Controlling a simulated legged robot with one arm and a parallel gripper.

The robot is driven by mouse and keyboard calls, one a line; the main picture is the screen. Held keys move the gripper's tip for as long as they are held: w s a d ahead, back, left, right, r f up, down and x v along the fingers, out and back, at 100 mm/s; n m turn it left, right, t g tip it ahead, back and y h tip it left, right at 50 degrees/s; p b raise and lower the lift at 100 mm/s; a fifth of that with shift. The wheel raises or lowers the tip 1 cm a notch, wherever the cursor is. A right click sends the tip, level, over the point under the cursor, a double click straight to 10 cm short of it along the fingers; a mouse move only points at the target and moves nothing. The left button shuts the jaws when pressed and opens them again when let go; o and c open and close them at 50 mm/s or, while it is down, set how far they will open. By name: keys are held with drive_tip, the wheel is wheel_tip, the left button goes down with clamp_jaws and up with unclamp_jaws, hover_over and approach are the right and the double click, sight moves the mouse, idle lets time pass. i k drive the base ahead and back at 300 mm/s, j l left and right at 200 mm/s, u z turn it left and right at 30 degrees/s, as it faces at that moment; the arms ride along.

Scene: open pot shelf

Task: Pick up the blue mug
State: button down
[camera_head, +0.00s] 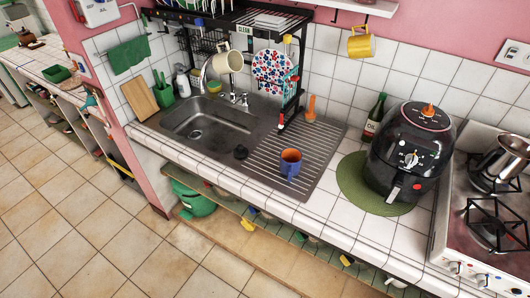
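The blue mug (290,164) stands upright on the ribbed metal drainboard (318,165) to the right of the sink. Its inside looks orange. Its handle seems to be on the side facing the camera. Nothing touches the mug, and there is bare drainboard around it. My gripper is not in view.
The sink (208,120) lies left of the mug, with a dish rack (288,70) behind. A black air fryer (409,155) on a green mat (352,185) and a stove (476,235) stand right. An open shelf (300,232) with pots runs below the tiled counter; floor is clear at front left.

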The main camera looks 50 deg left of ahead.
sight(290, 160)
drive_tip(key=j+u, duration=0.15)
drive_tip(key=u, duration=1.6)
